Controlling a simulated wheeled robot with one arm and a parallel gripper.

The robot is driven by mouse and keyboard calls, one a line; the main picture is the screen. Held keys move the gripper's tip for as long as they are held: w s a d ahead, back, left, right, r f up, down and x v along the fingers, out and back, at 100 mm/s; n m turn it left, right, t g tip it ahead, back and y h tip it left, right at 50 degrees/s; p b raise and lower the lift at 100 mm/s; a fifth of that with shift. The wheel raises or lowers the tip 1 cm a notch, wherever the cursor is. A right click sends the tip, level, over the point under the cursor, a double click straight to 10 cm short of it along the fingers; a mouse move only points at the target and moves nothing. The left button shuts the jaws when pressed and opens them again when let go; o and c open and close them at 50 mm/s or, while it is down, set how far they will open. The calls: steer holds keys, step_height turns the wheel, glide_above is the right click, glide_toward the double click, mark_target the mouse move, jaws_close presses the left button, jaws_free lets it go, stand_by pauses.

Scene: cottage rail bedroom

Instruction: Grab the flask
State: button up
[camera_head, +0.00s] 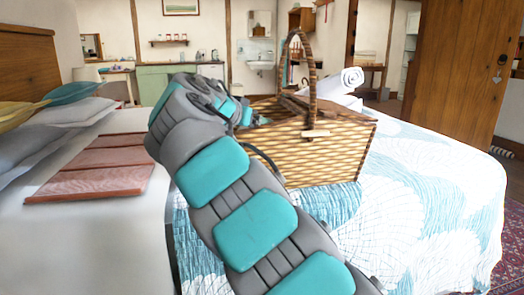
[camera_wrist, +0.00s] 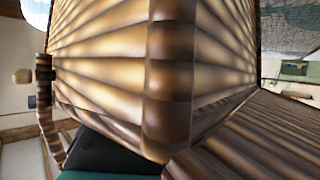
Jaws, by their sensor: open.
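I cannot make out a flask in either view. A wicker basket (camera_head: 335,150) with a tall arched handle stands on the bed, and its lid shows at the top. My arm reaches up from the bottom and bends over towards the basket's left side. My gripper (camera_head: 258,120) is at the basket's upper left edge, with its fingertips mostly hidden. It is open, and I see nothing held in it. In the wrist view the basket's weave (camera_wrist: 105,70) fills most of the picture, very close, and hides what lies beyond.
The bed (camera_head: 430,210) has a blue and white patterned cover. A folded pinkish cloth (camera_head: 97,168) and pillows (camera_head: 70,112) lie on the left. A white rolled item (camera_head: 350,80) shows behind the basket. A wooden door (camera_head: 460,75) stands at right.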

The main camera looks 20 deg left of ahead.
steer(key=shift+r, duration=0.1)
jaws_close()
stand_by(0.5)
